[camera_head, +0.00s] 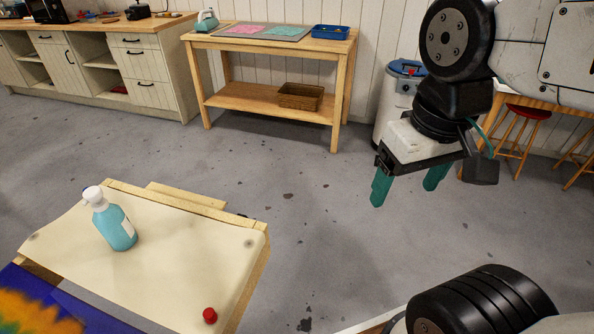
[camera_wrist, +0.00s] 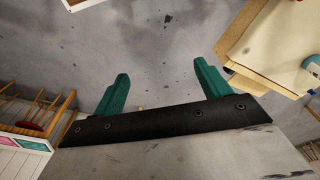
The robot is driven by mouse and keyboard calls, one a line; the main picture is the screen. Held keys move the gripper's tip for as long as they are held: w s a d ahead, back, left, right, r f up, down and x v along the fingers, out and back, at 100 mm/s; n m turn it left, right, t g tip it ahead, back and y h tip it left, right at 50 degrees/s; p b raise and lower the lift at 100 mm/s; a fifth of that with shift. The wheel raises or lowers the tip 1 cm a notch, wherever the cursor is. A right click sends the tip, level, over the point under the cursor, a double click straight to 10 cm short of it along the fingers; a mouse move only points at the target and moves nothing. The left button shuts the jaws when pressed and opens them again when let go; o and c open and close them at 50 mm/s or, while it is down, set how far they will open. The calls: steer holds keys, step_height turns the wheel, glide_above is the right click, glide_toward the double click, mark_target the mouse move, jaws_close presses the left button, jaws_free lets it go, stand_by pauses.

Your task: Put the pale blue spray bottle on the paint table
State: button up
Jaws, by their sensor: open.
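The pale blue spray bottle (camera_head: 118,229), with a white top, stands upright on a low table with a cream cover (camera_head: 190,265) at the lower left of the head view. Part of it shows at the right edge of the wrist view (camera_wrist: 313,66). My gripper (camera_head: 405,188), with teal fingers, hangs over the floor well to the right of the bottle. In the wrist view, the fingers (camera_wrist: 161,80) are apart with nothing between them. A wooden table (camera_head: 270,46) at the back holds pink and green sheets and a blue tray (camera_head: 330,32); no label shows which table is the paint table.
A red cap-like item (camera_head: 210,315) and a blue-orange painted cloth (camera_head: 45,305) lie on or beside the near table. A basket (camera_head: 300,97) sits on the back table's shelf. A bin (camera_head: 398,100) and red stool (camera_head: 525,113) stand to the right. Floor between the tables is clear.

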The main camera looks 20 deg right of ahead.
mark_target(121, 223)
steer(key=shift+w, duration=0.1)
steer(key=w+a+f+n+t+y, duration=0.2)
steer(key=w+a+f, duration=0.1)
steer(key=w+a, duration=0.6)
steer(key=w+a+f+n+t+y, duration=0.1)
steer(key=w+a+f+n+t, duration=0.15)
steer(key=w+a, duration=0.6)
steer(key=a+f+n+t+y, duration=0.1)
steer(key=a+f+y, duration=0.1)
steer(key=a, duration=0.7)
steer(key=a+f+n+t+y, duration=0.1)
steer(key=a+f+n+y, duration=0.1)
steer(key=a, duration=0.6)
steer(key=a+f+n+t+y, duration=0.1)
steer(key=a+f, duration=0.3)
steer(key=a, duration=0.5)
steer(key=shift+a+t+y, duration=0.35)
steer(key=shift+t+y, duration=0.1)
steer(key=shift+y, duration=0.25)
steer(key=shift+w, duration=0.25)
steer(key=x, duration=0.7)
steer(key=shift+a, duration=0.4)
